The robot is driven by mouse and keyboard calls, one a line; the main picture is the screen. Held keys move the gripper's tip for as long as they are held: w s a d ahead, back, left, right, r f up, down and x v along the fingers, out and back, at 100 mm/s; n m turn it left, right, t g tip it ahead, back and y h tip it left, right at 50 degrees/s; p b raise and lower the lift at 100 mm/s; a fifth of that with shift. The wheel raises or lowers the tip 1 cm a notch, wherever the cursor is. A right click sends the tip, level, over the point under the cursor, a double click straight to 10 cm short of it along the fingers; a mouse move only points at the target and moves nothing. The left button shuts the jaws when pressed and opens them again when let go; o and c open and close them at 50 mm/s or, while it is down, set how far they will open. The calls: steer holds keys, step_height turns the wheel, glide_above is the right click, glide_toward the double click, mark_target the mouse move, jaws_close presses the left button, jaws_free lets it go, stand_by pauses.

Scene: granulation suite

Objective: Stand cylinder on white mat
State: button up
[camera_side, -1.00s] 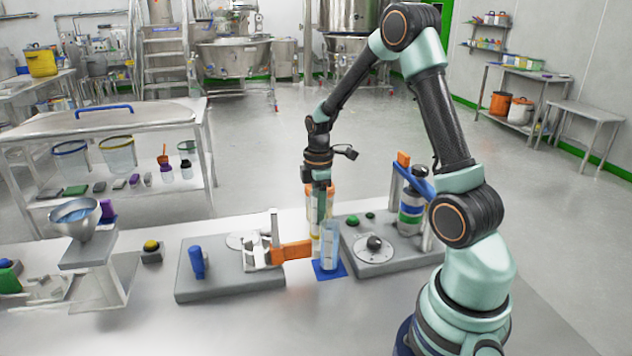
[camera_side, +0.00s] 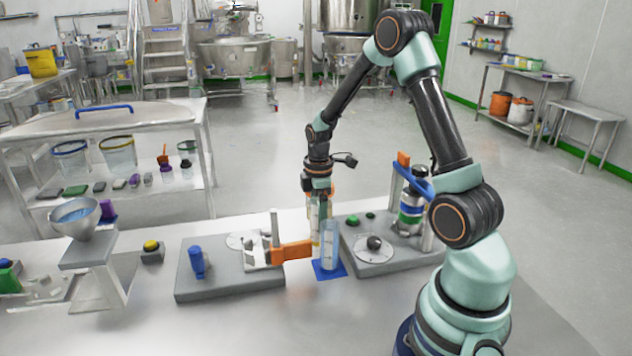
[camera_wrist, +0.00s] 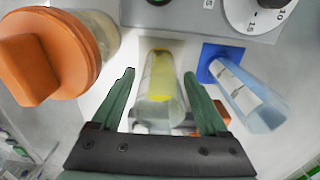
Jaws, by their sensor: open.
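My gripper (camera_wrist: 159,73) is open, with one green finger on each side of this cylinder. I see gaps between the fingers and its wall. In the side view my gripper (camera_side: 317,212) is low over the bench, and its fingers partly hide the cylinder. A second clear, bluish cylinder (camera_wrist: 245,95) stands upright on a blue mat (camera_wrist: 212,58), just right of my fingers. It also shows in the side view (camera_side: 330,250).
An orange-lidded jar (camera_wrist: 60,50) is close on the left in the wrist view. In the side view, an orange block on a grey fixture (camera_side: 290,252) is close left and a dial unit (camera_side: 375,257) close right.

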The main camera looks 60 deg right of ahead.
step_height(320, 180, up, 12)
steer(key=s+a+r+m+t, duration=0.2)
steer(key=a+m, duration=0.1)
steer(key=a, duration=0.3)
steer(key=s+a+r+m+t, duration=0.1)
steer(key=s+a+r+m, duration=0.2)
steer(key=a, duration=0.3)
steer(key=s+a+r+m+t, duration=0.2)
steer(key=a+r+m, duration=0.1)
steer(key=a, duration=0.3)
steer(key=shift+s+a+t, duration=0.2)
steer(key=shift+s+t, duration=0.1)
